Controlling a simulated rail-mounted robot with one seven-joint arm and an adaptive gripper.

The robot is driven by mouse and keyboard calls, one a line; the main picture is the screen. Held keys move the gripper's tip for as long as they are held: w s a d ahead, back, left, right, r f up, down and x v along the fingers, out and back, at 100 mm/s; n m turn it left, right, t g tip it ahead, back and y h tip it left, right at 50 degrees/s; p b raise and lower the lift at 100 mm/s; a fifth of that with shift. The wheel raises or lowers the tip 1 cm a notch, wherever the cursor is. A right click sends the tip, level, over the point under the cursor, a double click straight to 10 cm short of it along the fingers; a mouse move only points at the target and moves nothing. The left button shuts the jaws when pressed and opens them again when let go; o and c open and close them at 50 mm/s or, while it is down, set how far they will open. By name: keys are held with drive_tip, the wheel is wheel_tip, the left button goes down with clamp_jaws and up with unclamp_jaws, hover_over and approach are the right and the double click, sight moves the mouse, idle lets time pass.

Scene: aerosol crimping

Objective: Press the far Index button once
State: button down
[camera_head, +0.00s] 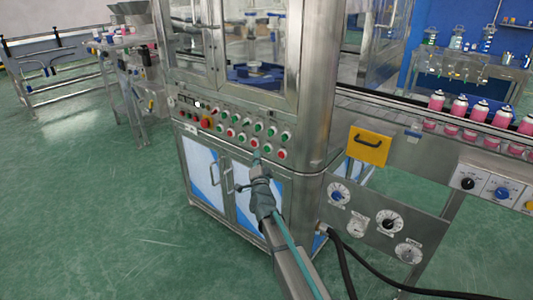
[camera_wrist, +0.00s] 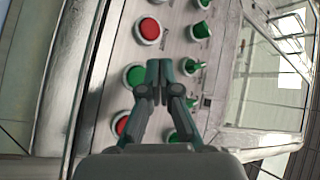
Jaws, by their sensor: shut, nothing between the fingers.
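The control panel (camera_head: 232,128) on the front of the steel machine carries rows of green and red buttons and knobs. Their labels are too small to read, so I cannot tell which is the far Index button. My gripper (camera_head: 256,156) is shut and empty, its tips at the lower right part of the panel. In the wrist view my gripper (camera_wrist: 159,78) points at the panel beside a green button (camera_wrist: 134,76), which is partly covered by a fingertip. A red button (camera_wrist: 149,29) and another red button (camera_wrist: 121,124) flank it. I cannot tell whether the tips touch the panel.
A glass-doored cabinet (camera_head: 262,50) rises above the panel, with lower doors (camera_head: 203,176) beneath. Pink cans (camera_head: 458,108) stand on a conveyor. Black hoses (camera_head: 345,262) run near my arm.

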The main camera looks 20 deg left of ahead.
sight(267, 149)
drive_tip(key=shift+w+d+b, duration=0.2)
drive_tip(key=shift+w+b, duration=0.15)
drive_tip(key=shift+w, duration=0.25)
drive_tip(key=shift+w+d+b, duration=0.2)
drive_tip(key=shift+w+b, duration=0.1)
drive_tip(key=shift+w, duration=0.25)
drive_tip(key=shift+w+f, duration=0.1)
drive_tip(key=shift+w, duration=0.05)
idle(0.6)
drive_tip(key=shift+w+d+b, duration=0.15)
drive_tip(key=shift+w+b, duration=0.1)
drive_tip(key=shift+b, duration=0.2)
